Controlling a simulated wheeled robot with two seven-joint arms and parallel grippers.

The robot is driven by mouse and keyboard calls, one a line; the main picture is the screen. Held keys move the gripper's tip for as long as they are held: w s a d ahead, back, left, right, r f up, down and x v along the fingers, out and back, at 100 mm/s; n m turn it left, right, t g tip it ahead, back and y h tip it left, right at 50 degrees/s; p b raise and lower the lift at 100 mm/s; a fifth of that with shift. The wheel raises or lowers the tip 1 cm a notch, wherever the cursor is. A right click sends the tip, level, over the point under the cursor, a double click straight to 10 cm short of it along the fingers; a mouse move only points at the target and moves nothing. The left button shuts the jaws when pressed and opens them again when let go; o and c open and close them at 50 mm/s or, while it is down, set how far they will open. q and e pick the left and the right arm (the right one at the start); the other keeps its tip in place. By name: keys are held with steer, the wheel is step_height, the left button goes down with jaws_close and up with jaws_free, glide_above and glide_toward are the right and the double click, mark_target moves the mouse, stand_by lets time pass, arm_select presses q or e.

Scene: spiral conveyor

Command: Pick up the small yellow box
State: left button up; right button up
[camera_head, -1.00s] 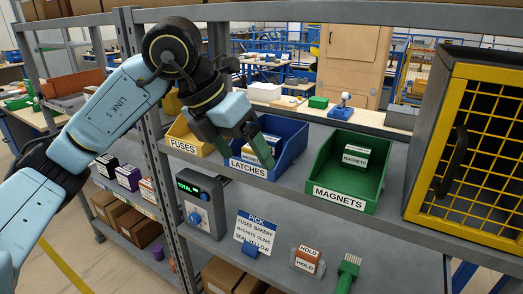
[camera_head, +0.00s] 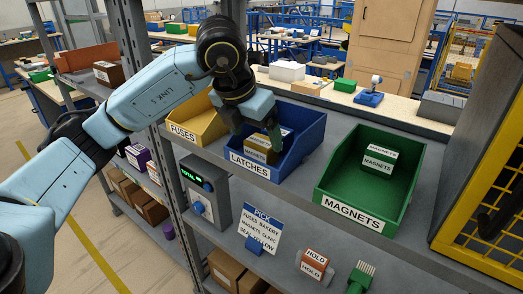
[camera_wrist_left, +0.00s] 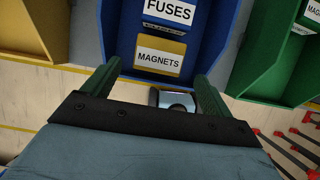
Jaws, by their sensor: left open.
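The small yellow box (camera_head: 257,149), with a white MAGNETS label, sits in the blue LATCHES bin (camera_head: 302,150) on the shelf. In the left wrist view the yellow box (camera_wrist_left: 161,68) lies ahead between the two green fingers. My left gripper (camera_head: 257,128) is open and points down over the blue bin; its fingers partly hide the box in the head view. In the wrist view the left gripper (camera_wrist_left: 157,72) shows nothing held, and I cannot tell whether a finger touches the box. My right gripper is not in view.
Behind the yellow box is an item labelled FUSES (camera_wrist_left: 168,12). The yellow FUSES bin (camera_head: 202,120) stands left of the blue bin; the green MAGNETS bin (camera_head: 335,190) stands right, holding labelled boxes (camera_head: 380,158). A PICK sign (camera_head: 263,228) stands on the lower shelf.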

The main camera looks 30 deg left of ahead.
mark_target(257, 144)
arm_select(q)
steer(key=x, duration=0.4)
steer(key=shift+a+f, duration=0.15)
steer(key=shift+f, duration=0.15)
steer(key=shift+w+f, duration=0.1)
steer(key=shift+f, duration=0.15)
steer(key=shift+c, duration=0.3)
steer(key=c, duration=1)
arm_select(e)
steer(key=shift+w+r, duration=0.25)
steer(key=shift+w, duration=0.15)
